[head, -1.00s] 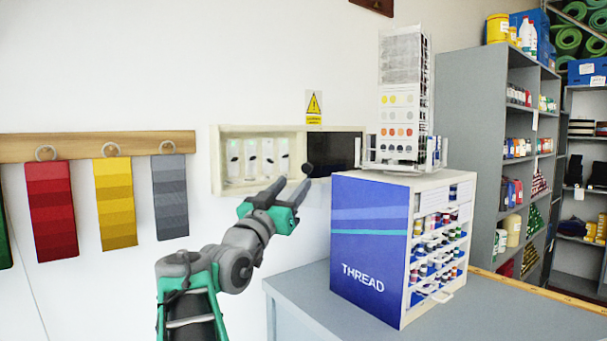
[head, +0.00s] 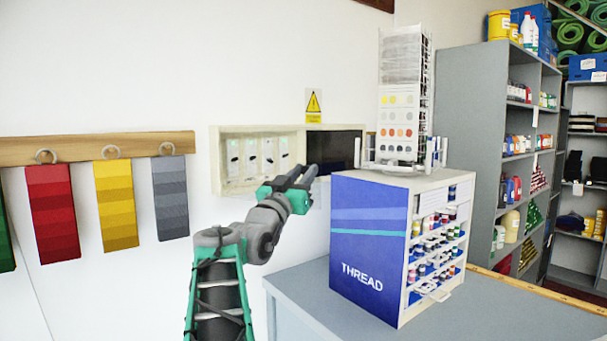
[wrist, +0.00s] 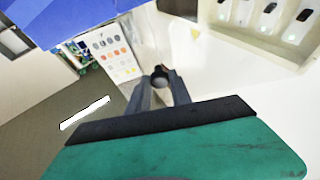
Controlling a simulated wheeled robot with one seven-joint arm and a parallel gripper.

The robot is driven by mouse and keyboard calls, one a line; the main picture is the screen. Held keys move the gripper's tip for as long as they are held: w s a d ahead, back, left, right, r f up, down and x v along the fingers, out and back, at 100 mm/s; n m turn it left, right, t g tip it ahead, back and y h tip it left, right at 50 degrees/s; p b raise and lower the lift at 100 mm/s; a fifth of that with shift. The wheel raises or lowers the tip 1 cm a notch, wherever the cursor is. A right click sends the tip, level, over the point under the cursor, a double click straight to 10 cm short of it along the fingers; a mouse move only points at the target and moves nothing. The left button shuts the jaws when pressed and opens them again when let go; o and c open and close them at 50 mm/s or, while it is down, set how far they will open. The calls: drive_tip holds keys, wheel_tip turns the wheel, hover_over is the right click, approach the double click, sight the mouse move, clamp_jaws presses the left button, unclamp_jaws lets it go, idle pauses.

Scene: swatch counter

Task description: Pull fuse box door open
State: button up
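The fuse box (head: 216,160) is a long cream frame on the white wall. Its left half shows several pale switch units (head: 250,157); its right half shows a dark panel (head: 337,152). The switch units also show at the top right of the wrist view (wrist: 268,12). My gripper (head: 307,169) is at the box's lower middle, by the dark panel's left edge. In the wrist view a dark round knob (wrist: 160,74) sits between my fingertips, which appear shut on it. The knob is hidden by my fingers in the head view. Its mounting is not clear.
A blue THREAD cabinet (head: 369,240) stands on the grey counter (head: 470,315), close to the right of my gripper, with a swatch rack (head: 402,95) on top. Swatches hang from a wooden rail (head: 90,147) at left. Shelves (head: 480,130) fill the right.

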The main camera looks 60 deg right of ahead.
clamp_jaws()
idle(0.9)
